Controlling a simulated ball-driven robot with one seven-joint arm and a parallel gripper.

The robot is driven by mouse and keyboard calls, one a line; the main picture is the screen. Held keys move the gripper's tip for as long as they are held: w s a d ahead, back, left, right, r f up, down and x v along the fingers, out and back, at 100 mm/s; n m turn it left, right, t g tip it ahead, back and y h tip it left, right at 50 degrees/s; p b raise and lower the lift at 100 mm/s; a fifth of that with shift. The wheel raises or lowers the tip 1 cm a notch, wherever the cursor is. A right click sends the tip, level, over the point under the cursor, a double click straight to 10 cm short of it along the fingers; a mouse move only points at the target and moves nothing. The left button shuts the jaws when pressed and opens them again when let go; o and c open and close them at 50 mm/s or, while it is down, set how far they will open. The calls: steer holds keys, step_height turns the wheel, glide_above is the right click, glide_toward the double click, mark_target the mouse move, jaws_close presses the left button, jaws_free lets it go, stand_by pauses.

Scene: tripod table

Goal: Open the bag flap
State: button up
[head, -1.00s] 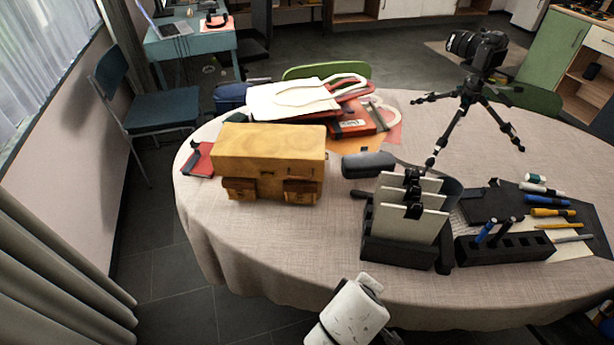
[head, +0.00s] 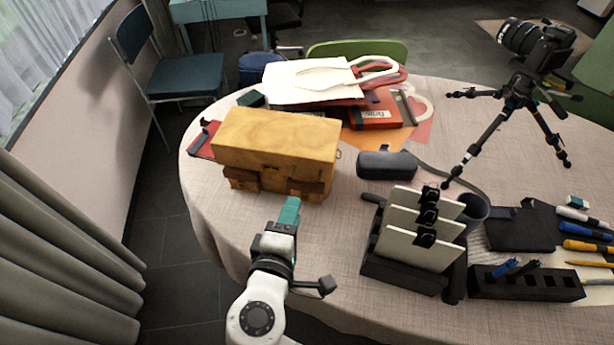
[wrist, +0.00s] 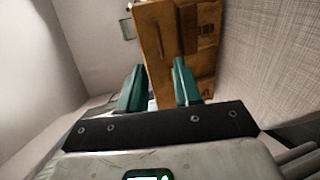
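A tan leather bag (head: 277,139) stands upright at the left front of the round table. Its flap lies down over the top and upper front, above two darker front pockets. My gripper (head: 289,209) is in front of the bag, near the table's front edge, with its teal fingers pointing towards it. In the wrist view the bag (wrist: 205,40) is ahead, turned sideways. There my gripper (wrist: 160,85) has its two teal fingers apart with nothing between them, and the bag lies beyond the fingertips.
A dark cylindrical case (head: 387,165) lies right of the bag. A black holder with upright white cards (head: 412,240) stands front right. A camera on a tripod (head: 535,75) is farther right. Tote bags (head: 312,80) lie behind, and a red notebook (head: 203,140) is at the left.

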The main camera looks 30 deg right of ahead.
steer(key=x, duration=1)
steer(key=shift+p, duration=0.3)
steer(key=shift+s, duration=0.1)
steer(key=shift+c, duration=0.3)
jaws_close()
stand_by(0.5)
